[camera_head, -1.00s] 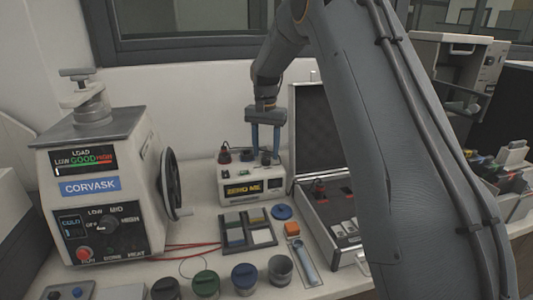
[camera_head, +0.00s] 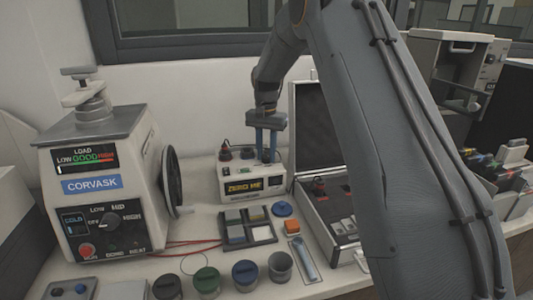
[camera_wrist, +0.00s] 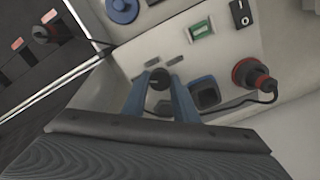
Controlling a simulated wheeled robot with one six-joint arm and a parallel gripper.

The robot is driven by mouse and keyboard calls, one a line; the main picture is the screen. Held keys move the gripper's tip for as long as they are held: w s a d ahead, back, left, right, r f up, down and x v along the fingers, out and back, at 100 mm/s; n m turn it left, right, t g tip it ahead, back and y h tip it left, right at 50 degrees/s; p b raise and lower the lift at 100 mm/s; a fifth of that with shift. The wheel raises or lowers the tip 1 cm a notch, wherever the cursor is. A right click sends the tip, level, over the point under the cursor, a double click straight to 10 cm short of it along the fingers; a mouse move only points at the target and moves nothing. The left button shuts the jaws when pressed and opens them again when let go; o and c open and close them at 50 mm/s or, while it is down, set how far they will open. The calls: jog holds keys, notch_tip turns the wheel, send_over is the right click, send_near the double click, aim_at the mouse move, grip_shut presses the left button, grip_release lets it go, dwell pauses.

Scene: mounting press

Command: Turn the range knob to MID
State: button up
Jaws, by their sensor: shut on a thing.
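The range knob (camera_head: 108,222) is a dark dial on the front of the white CORVASK press (camera_head: 105,195) at the left, with OFF, LOW, MID and HIGH around it. Its pointer is too small to read surely. My gripper (camera_head: 266,160) is far to its right, pointing down over the small white ZERO ME box (camera_head: 254,198). In the wrist view its blue fingers (camera_wrist: 163,88) are shut on a small black knob (camera_wrist: 160,78) on that box. The range knob is not in the wrist view.
A red-and-black plug (camera_wrist: 252,75) with a cable and a blue-rimmed socket (camera_wrist: 205,92) sit beside my fingers. An open case (camera_head: 318,205) stands right of the box. A sample tray (camera_head: 262,235) and several cups (camera_head: 206,279) stand in front.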

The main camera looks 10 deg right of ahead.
aim_at(267, 156)
jog(key=m, duration=1.1)
dwell(0.3)
jog(key=shift+m, duration=0.4)
jog(key=o, duration=1.1)
jog(key=shift+c, duration=0.2)
jog(key=shift+r+b, duration=1.2)
jog(key=shift+r, duration=2.75)
jog(key=shift+d, duration=0.1)
